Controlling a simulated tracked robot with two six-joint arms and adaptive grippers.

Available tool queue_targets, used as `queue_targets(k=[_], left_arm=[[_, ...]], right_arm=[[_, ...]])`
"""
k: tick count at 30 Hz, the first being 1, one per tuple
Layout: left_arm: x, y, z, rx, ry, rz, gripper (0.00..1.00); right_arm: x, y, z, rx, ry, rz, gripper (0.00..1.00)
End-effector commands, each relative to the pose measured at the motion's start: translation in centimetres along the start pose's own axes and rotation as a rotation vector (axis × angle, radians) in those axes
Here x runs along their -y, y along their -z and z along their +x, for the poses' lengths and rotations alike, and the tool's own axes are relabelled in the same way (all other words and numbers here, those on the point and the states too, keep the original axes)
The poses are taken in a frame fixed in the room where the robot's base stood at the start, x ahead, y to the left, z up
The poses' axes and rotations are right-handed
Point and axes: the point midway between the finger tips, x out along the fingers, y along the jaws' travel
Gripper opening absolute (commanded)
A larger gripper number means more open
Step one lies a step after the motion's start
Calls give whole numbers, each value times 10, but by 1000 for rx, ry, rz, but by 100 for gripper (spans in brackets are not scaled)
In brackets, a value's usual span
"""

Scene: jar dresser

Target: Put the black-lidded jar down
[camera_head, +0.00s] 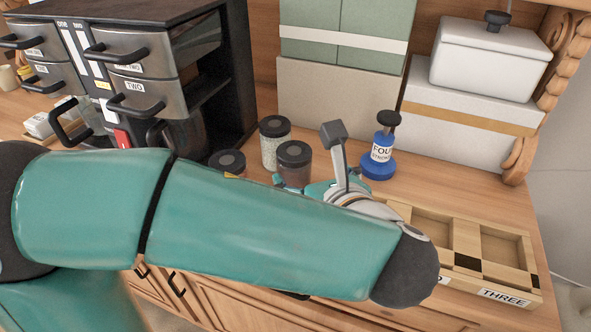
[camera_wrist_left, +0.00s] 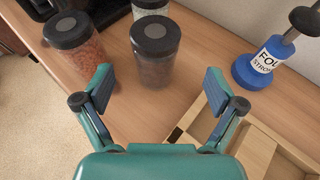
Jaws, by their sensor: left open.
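Three jars with black lids stand upright on the wooden top. The dark-filled jar (camera_head: 294,174) is in the middle, and it also shows in the left wrist view (camera_wrist_left: 155,68). A pale-filled jar (camera_head: 275,150) stands behind it. A red-brown-filled jar (camera_wrist_left: 82,55) stands to its left; in the head view mostly its lid (camera_head: 228,161) shows above my arm. My left gripper (camera_wrist_left: 160,88) is open and empty, its fingers spread apart just in front of the dark-filled jar. In the head view my forearm hides much of this gripper. My right gripper is not in view.
A blue tamper-like item labelled FOUR (camera_head: 378,164) stands right of the jars. A wooden compartment tray (camera_head: 467,238) lies at the right front. A black drawer cabinet (camera_head: 240,75) stands behind left, boxes (camera_head: 335,105) behind. Some bare top (camera_head: 465,185) shows at right.

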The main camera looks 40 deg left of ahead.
Motion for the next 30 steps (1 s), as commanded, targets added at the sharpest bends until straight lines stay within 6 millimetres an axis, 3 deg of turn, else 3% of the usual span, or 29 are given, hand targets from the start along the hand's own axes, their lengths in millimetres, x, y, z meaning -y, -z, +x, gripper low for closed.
queue_targets(k=[3,11,20,29,30], left_arm=[[0,0,18,-1,-2,-1,94],[-1,-2,33,-1,1,0,94],[-5,-6,73,-1,-2,1,94],[-3,-5,78,-1,5,1,94],[-3,-5,78,-1,5,1,89]], right_arm=[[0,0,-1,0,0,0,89],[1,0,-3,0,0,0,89],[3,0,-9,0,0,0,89],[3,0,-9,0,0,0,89],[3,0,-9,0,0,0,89]])
